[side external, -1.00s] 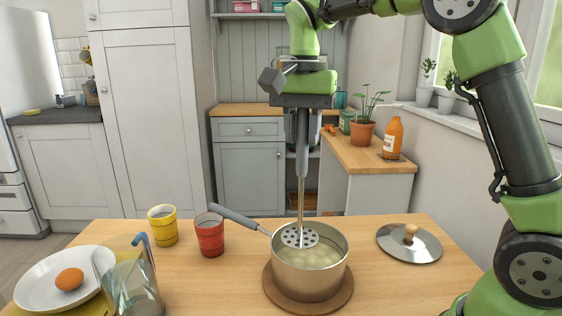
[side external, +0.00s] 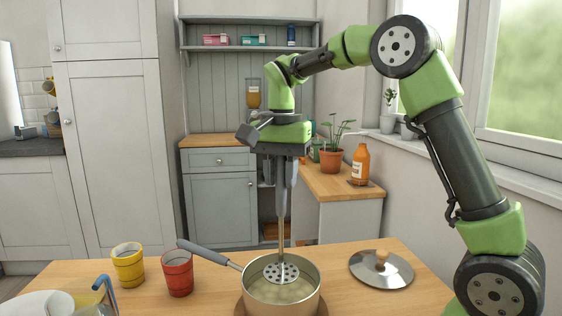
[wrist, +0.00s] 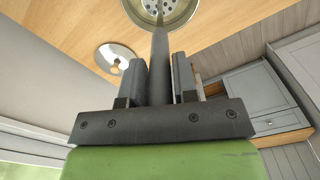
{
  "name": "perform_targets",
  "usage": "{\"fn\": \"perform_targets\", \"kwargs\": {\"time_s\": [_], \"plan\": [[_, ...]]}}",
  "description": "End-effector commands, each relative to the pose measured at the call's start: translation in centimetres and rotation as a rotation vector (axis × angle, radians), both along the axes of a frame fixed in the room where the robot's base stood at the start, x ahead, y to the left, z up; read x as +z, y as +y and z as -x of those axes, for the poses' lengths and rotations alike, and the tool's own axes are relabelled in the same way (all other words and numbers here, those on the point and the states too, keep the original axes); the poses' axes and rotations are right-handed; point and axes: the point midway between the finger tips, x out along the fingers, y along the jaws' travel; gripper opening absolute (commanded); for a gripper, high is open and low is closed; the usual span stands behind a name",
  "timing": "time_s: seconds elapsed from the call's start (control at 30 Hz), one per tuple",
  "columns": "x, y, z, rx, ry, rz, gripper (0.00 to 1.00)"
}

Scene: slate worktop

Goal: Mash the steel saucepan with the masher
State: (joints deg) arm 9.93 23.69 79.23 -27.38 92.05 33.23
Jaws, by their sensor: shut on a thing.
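The steel saucepan (side external: 290,308) stands on the wooden table with its grey handle (side external: 208,254) pointing to the back left. Pale lumps in liquid (side external: 266,293) lie inside it. My gripper (side external: 282,190) is above the pan, shut on the masher's handle. The masher (side external: 281,272) hangs upright, its round perforated plate within the pan's rim outline. I cannot tell whether the plate touches the lumps. In the wrist view the masher's handle (wrist: 160,65) runs between the two fingers toward the pan (wrist: 185,17).
A lid with a wooden knob (side external: 383,275) lies right of the pan. A red cup (side external: 177,273) and a yellow cup (side external: 128,266) stand left of it. A clear jug with a blue handle (side external: 104,290) and a white plate (side external: 46,305) are partly cut off at front left.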

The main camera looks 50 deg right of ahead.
Motion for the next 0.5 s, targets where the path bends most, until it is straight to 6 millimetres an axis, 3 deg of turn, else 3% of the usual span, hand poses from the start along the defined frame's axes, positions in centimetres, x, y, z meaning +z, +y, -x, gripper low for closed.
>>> {"fn": "perform_targets", "kwargs": {"time_s": [0.3, 0.5], "plan": [[-3.2, 0.0, 0.0, 0.001, 0.003, 0.000, 0.00], [-4.2, 0.0, 0.0, 0.000, 0.000, 0.000, 0.00]]}}
